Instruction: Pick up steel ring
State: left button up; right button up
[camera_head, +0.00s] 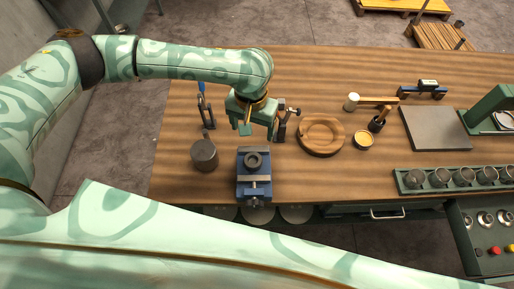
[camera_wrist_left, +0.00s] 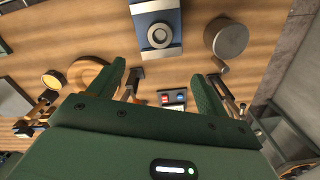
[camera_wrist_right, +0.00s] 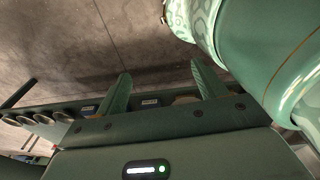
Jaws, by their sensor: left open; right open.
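The steel ring (camera_head: 253,160) is a dark grey ring on top of the blue vise (camera_head: 243,190) near the table's front edge. In the left wrist view the ring (camera_wrist_left: 160,36) shows at the top, on the vise (camera_wrist_left: 143,17). My left gripper (camera_head: 259,129) is open and empty, above the table and behind the vise, apart from the ring. Its two fingers (camera_wrist_left: 157,72) show spread in the left wrist view. My right gripper (camera_wrist_right: 160,72) is open and empty, with floor and the bench's front edge beyond it; it is not visible in the head view.
A grey cylinder (camera_head: 204,156) stands left of the vise. A round wooden dish (camera_head: 340,136) and a small yellow-topped tin (camera_head: 364,140) are to the right. A blue-handled tool (camera_head: 202,88) stands behind. A green rack with several cups (camera_head: 400,186) lines the right front edge.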

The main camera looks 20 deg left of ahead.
pick_arm(q)
jog(key=b, duration=0.2)
send_over(253, 161)
notch_tip(253, 161, down, 8)
notch_tip(253, 161, down, 2)
jog(key=shift+w+f, duration=0.15)
jog(key=shift+f, duration=0.2)
jog(key=f+b, duration=0.1)
jog(key=f, duration=0.4)
jog(key=shift+s+b, duration=0.2)
jog(key=shift+b, duration=0.2)
jog(key=c, duration=1.3)
pick_arm(e)
jog(key=f, duration=0.2)
jog(key=s+f, duration=0.1)
jog(key=f, duration=0.1)
jog(key=shift+s+a, duration=0.1)
jog(key=shift+s, duration=0.1)
